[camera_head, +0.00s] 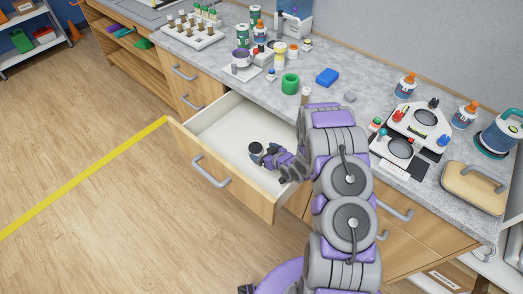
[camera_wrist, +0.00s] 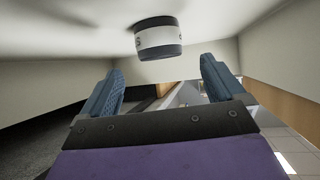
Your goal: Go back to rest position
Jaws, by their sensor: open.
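My arm reaches into the open drawer (camera_head: 228,133) in the head view. My gripper (camera_head: 270,155) is low inside the drawer, with its fingers apart. A small dark round container (camera_head: 256,148) lies or stands on the drawer floor just past the fingertips. In the wrist view, a container with a white label and dark ends (camera_wrist: 158,40) shows beyond and between the two spread blue fingers of my gripper (camera_wrist: 161,76). A gap shows between it and the fingers. The dark printing on its label is too small to read.
The counter (camera_head: 245,85) above the drawer holds bottles, a green ring (camera_head: 290,83), a blue block (camera_head: 327,77) and a white device (camera_head: 415,125). The drawer front and side walls surround my gripper. Open floor (camera_head: 100,200) with a yellow line (camera_head: 85,178) lies left.

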